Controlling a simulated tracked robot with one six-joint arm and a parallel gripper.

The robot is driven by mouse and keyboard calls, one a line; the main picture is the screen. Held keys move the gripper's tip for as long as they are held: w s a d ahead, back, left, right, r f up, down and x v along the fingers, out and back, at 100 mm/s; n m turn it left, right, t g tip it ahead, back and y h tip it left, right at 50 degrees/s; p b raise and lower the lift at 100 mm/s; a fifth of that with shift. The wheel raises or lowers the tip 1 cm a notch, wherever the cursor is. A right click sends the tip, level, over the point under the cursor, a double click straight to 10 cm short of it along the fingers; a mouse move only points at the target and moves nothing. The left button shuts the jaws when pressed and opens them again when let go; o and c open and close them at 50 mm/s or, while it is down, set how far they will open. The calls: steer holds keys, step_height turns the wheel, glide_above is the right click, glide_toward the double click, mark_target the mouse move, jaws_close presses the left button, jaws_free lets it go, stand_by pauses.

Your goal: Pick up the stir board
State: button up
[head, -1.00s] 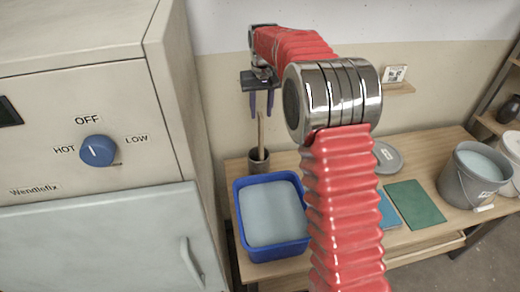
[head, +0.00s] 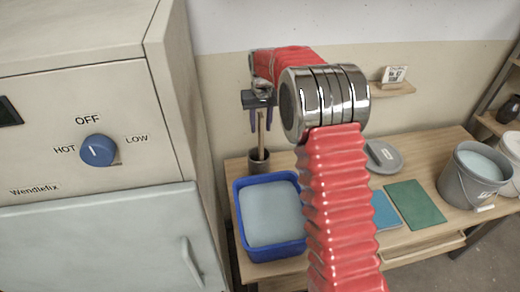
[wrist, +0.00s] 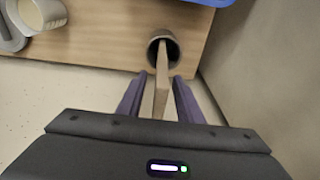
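The stir board is a thin pale wooden stick (head: 261,135) standing upright in a small dark grey pot (head: 258,160) at the back left of the bench. In the wrist view the stir board (wrist: 161,85) rises from the pot (wrist: 164,45) and reaches back between my fingers. My gripper (head: 261,127) points down over the pot, with its purple fingers on either side of the board's upper part. In the wrist view my gripper (wrist: 158,88) is open, with a gap between each finger and the board.
A blue tub (head: 240,225) of pale liquid stands in front of the pot. The kiln-like cabinet (head: 95,225) is close on the left. A grey lid (head: 383,157), a blue tile (head: 386,210), a green board (head: 414,204) and a grey bucket (head: 470,190) lie to the right.

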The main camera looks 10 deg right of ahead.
steer(key=shift+f, duration=0.3)
steer(key=shift+c, duration=0.4)
jaws_close()
stand_by(0.3)
